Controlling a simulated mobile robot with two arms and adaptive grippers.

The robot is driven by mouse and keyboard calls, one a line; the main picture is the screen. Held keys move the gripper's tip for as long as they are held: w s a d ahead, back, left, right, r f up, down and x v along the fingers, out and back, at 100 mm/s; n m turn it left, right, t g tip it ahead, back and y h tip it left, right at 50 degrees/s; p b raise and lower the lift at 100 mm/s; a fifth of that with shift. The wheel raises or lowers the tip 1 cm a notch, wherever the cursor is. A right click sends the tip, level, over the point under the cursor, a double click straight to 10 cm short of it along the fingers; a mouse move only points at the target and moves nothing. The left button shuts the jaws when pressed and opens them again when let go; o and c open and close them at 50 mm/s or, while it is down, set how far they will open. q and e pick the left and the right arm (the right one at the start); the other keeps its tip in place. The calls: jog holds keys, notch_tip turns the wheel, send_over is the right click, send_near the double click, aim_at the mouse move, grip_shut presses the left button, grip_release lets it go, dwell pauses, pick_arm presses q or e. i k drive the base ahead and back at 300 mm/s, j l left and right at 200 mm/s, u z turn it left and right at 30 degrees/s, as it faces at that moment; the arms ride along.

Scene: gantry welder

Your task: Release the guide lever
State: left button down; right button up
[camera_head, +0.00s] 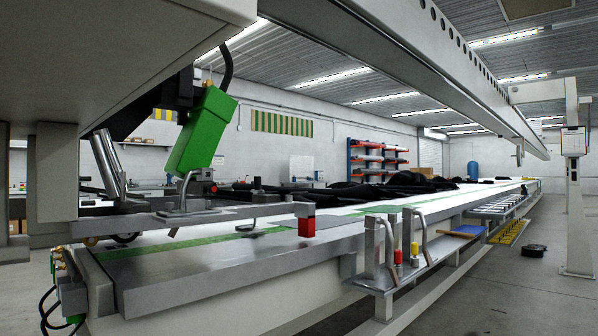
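The welder head has a green box-shaped part (201,130) hanging at the left under the grey gantry housing. Below it, a long flat metal bar (190,218) runs sideways just above the table. A block with a red lower half (306,227) sits at the bar's right end. A bent metal rod (184,190) stands on the bar below the green part. I cannot tell for sure which of these is the guide lever. Neither of my grippers is in view.
The long welding table (215,262) runs away to the right, with green strips and dark material on it. A side shelf (415,268) carries curved handles and small red and yellow items. A gantry beam (420,55) spans overhead. The floor at the right is mostly clear.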

aim_at(298, 195)
jog(key=i+l, duration=0.2)
jog(key=l, duration=0.2)
jog(key=i+l+z, duration=0.1)
jog(key=l, duration=0.25)
jog(key=i+l, duration=0.55)
jog(key=l, duration=0.2)
jog(key=z, duration=0.05)
